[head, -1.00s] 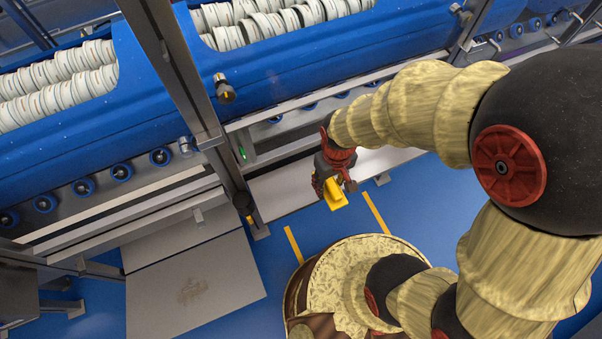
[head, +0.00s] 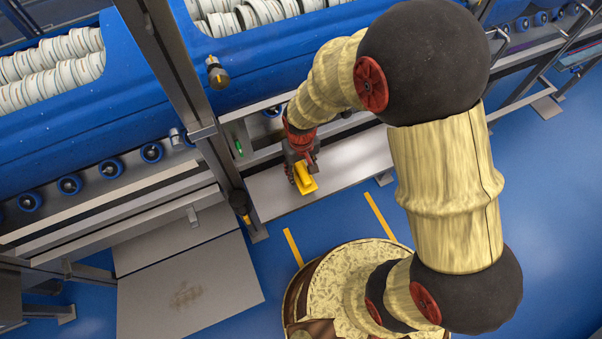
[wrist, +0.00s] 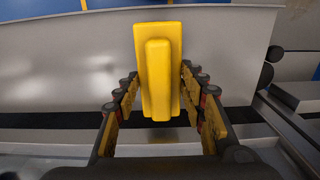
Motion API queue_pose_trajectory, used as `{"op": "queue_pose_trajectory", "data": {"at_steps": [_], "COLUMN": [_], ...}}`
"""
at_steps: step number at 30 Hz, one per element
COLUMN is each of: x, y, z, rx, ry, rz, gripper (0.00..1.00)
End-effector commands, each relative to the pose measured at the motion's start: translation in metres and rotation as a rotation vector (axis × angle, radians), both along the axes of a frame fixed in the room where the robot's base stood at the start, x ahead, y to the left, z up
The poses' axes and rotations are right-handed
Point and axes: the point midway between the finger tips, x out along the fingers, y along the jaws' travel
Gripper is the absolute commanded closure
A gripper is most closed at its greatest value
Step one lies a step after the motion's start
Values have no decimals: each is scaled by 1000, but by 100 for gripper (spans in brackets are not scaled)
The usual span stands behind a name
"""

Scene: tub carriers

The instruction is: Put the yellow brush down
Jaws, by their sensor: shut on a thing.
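The yellow brush (wrist: 158,75) is between the two fingers of my gripper (wrist: 160,105) in the wrist view, its long block pointing away from the palm. My gripper is shut on it. In the head view my gripper (head: 302,172) hangs with the yellow brush (head: 306,184) over a grey metal shelf (head: 345,165) under the blue machine. The shelf's bare face also fills the wrist view behind the brush. I cannot tell whether the brush touches the shelf.
The blue tub carrier (head: 80,115) with rows of white discs runs above the shelf. A steel post (head: 172,75) stands left of my gripper. A grey floor plate (head: 190,285) lies at lower left. Yellow marks (head: 292,246) are on the blue floor.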

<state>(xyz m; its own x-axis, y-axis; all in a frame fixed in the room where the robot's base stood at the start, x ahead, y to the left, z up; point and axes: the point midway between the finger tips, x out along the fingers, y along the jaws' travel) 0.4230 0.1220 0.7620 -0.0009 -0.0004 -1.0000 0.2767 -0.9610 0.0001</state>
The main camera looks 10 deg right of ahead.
Motion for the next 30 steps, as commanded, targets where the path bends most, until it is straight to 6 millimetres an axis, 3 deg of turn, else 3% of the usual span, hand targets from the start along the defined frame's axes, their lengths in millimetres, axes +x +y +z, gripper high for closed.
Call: {"op": "queue_pose_trajectory", "data": {"at_steps": [2,14,15,24,30], "x": [0,0,0,0,0], "y": [0,0,0,0,0], "z": [-12,-14,-13,-13,-13], "rx": [0,0,0,0,0], "ry": [0,0,0,0,0], "rz": [0,0,0,0,0], "gripper": [92,92,57,41,41]}}
